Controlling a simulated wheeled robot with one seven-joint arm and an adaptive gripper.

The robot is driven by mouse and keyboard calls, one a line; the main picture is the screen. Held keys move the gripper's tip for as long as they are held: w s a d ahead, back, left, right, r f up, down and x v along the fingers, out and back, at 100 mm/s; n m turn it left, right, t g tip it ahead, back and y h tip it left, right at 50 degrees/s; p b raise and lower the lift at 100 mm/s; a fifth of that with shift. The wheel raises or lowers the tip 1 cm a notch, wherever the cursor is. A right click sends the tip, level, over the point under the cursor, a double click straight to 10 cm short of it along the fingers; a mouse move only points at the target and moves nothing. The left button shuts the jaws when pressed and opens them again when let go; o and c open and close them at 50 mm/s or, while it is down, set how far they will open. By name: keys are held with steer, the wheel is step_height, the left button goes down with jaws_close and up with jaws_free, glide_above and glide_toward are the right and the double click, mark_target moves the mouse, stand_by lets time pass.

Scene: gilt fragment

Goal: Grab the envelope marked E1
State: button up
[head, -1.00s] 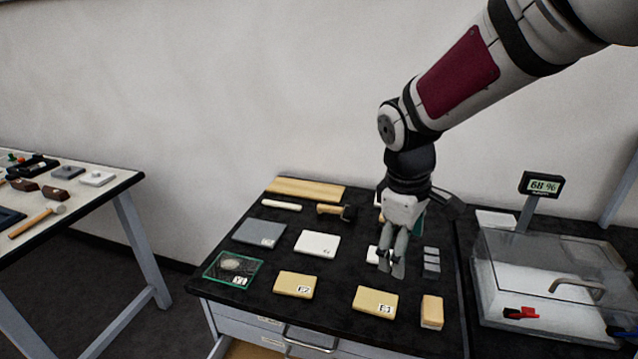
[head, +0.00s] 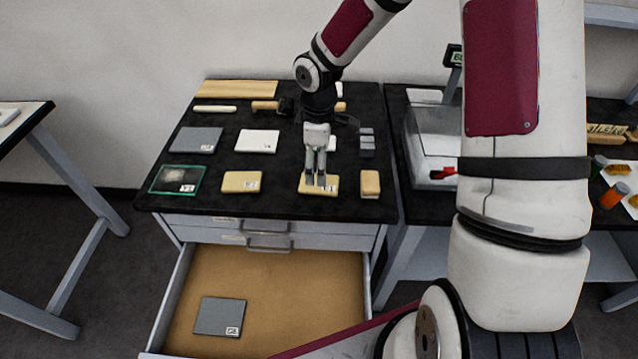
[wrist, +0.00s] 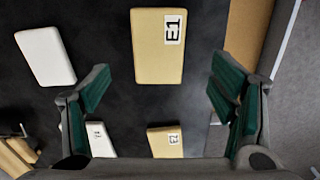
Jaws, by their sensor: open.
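The tan, flat envelope marked E1 (head: 333,183) lies on the black top of the drawer cabinet, near its front edge. In the wrist view the E1 envelope (wrist: 155,48) lies ahead of the fingers, sideways between them, with its label facing up. My gripper (head: 315,182) is open, pointing down, and overlaps the envelope in the head view. In the wrist view my gripper (wrist: 160,68) shows two spread fingers with green pads and nothing between them. The exact height of the fingertips above the envelope is hard to tell.
A similar tan envelope E2 (head: 241,182) lies left of E1, and a tan block (head: 370,184) lies close on the right. A white packet (head: 257,141) and grey slab (head: 196,139) lie behind. An open drawer (head: 265,285) holding a grey slab (head: 219,316) juts out below.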

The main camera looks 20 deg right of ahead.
mark_target(330, 189)
steer(key=shift+d+f, duration=0.1)
steer(key=shift+f, duration=2.9)
steer(key=c, duration=1)
